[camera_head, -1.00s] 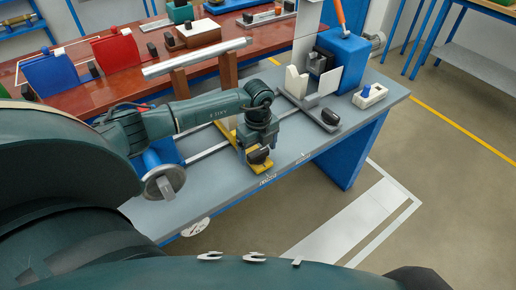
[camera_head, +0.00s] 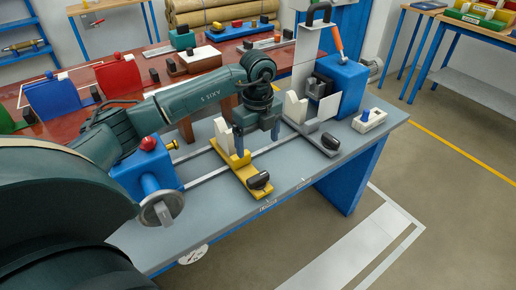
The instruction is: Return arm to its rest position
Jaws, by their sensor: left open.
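My left arm reaches in from the left over the grey workbench (camera_head: 320,160). My left gripper (camera_head: 257,138) hangs at its end, open, with fingers pointing down and nothing seen between them. It is above and just behind the yellow slide (camera_head: 243,173) with its white support block (camera_head: 222,136) and dark knob. I cannot tell whether the fingertips clear the slide. The blue headstock (camera_head: 345,85) stands to the right with a second white support block (camera_head: 294,107) before it. The blue tailstock (camera_head: 140,175) with a red knob and handwheel is to the left. My right gripper is not in view.
A white block with a blue knob (camera_head: 369,121) sits at the bench's right end. The red bench (camera_head: 60,108) behind holds blue, red and green bins. Cardboard rolls (camera_head: 220,12) lie beyond. Open floor (camera_head: 450,180) lies to the right.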

